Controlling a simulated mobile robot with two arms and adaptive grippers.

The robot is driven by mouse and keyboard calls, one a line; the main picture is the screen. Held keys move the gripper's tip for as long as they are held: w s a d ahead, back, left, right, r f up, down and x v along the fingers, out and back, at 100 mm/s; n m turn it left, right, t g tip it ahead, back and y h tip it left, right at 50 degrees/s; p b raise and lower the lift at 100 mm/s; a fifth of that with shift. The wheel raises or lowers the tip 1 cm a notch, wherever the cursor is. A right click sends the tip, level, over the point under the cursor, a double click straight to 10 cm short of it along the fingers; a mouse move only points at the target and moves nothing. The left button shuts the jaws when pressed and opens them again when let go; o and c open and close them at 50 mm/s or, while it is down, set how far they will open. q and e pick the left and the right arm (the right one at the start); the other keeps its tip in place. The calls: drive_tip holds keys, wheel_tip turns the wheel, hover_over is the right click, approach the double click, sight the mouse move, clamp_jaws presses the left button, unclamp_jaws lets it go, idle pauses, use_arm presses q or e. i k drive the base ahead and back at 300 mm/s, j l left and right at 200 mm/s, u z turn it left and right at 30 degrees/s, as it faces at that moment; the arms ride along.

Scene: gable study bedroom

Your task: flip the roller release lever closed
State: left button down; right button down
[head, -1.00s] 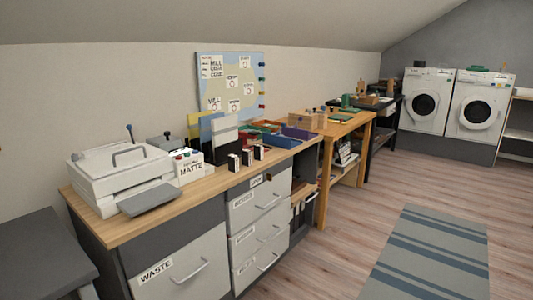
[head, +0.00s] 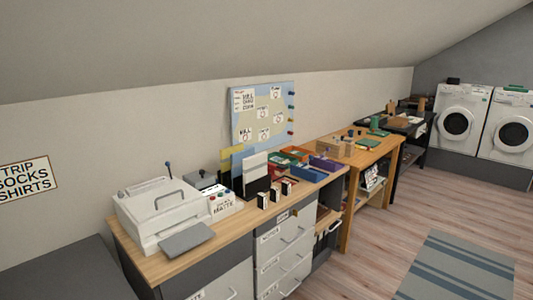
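A white boxy machine (head: 160,212) stands at the left end of the wooden counter, with a grey handle (head: 170,194) on its lid and a grey tray (head: 187,240) at its front. A thin upright lever (head: 169,170) with a dark blue knob rises at its back right; it looks like the roller release lever. Its base is hidden behind the machine. Neither of my grippers is in view.
Right of the machine are a small white "MATTE" box (head: 222,203), small black-and-white boxes (head: 274,194) and colored trays (head: 308,172). A dark grey surface (head: 65,272) lies at the lower left. The floor by the striped rug (head: 455,265) is clear.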

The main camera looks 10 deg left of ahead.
sight(168, 164)
drive_tip(key=i+u, duration=0.2)
drive_tip(key=u, duration=0.7)
drive_tip(key=i+l+u, duration=0.35)
drive_tip(key=i+l, duration=0.15)
drive_tip(key=i+l+u, duration=0.15)
drive_tip(key=l, duration=0.25)
drive_tip(key=i+l+u, duration=0.15)
drive_tip(key=l, duration=0.25)
drive_tip(key=i+l+u, duration=0.2)
drive_tip(key=i+l, duration=0.15)
drive_tip(key=l, duration=0.15)
drive_tip(key=i+l, duration=0.15)
drive_tip(key=l, duration=0.15)
